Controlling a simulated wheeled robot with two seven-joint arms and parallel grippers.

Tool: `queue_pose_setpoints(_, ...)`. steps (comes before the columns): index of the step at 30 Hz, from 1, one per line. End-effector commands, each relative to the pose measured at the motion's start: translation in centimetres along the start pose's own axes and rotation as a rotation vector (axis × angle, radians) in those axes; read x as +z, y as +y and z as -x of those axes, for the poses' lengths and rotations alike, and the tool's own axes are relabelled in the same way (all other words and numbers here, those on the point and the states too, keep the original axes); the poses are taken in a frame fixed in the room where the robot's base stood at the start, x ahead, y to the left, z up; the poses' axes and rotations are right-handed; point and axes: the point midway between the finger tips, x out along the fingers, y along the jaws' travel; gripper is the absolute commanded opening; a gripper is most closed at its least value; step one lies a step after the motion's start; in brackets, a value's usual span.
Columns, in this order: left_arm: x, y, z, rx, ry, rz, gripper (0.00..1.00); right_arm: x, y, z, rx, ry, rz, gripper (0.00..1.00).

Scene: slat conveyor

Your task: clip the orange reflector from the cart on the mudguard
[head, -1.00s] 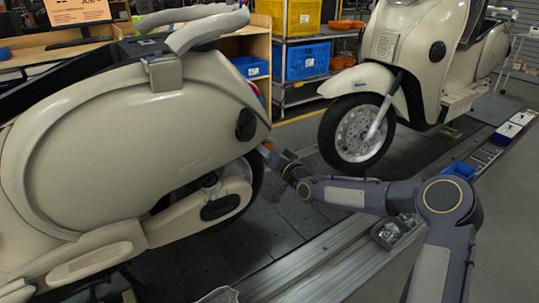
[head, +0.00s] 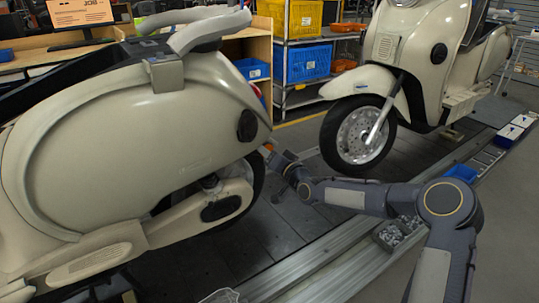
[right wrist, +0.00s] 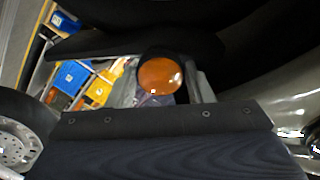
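The orange reflector (right wrist: 160,75) is a round disc in the right wrist view, set between the two fingers of my right gripper (right wrist: 163,90). Whether the fingers press on it or stand slightly apart from it is unclear. The dark mudguard (right wrist: 95,45) is just behind the reflector; I cannot tell whether they touch. In the head view my right gripper (head: 275,156) is at the tail of the near cream scooter (head: 120,140), beside its rear wheel, with a small orange spot at its tip. My left gripper is not in view.
A second cream scooter (head: 410,60) stands behind on the slat conveyor (head: 285,215). Shelves with blue and yellow crates (head: 305,62) stand at the back.

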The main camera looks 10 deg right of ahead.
Motion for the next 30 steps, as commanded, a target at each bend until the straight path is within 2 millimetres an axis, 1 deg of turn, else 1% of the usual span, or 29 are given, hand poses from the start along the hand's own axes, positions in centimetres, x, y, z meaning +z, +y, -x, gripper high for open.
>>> queue_pose_setpoints(1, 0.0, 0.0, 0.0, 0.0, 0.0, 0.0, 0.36, 0.0, 0.0, 0.0, -0.001, 0.001, 0.0, 0.54)
queue_pose_setpoints(5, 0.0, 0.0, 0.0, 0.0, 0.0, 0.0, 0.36, 0.0, 0.0, 0.0, 0.0, 0.0, 0.0, 0.71)
queue_pose_setpoints(14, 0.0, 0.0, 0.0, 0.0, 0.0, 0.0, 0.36, 0.0, 0.0, 0.2, 0.0, 0.0, 0.0, 0.72)
queue_pose_setpoints(17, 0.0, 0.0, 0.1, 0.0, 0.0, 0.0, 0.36, -0.1, 0.1, 1.1, 0.001, 0.0, 0.001, 0.72)
queue_pose_setpoints(24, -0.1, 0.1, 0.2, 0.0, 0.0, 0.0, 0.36, -0.1, 0.0, 5.2, 0.002, 0.0, 0.002, 0.72)
queue_pose_setpoints(27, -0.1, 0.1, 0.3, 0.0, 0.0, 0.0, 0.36, -0.1, 0.1, 6.6, 0.002, 0.0, 0.001, 0.72)
queue_pose_setpoints(30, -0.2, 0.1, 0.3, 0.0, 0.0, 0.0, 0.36, 0.0, -0.1, 7.5, 0.002, -0.003, 0.004, 0.72)
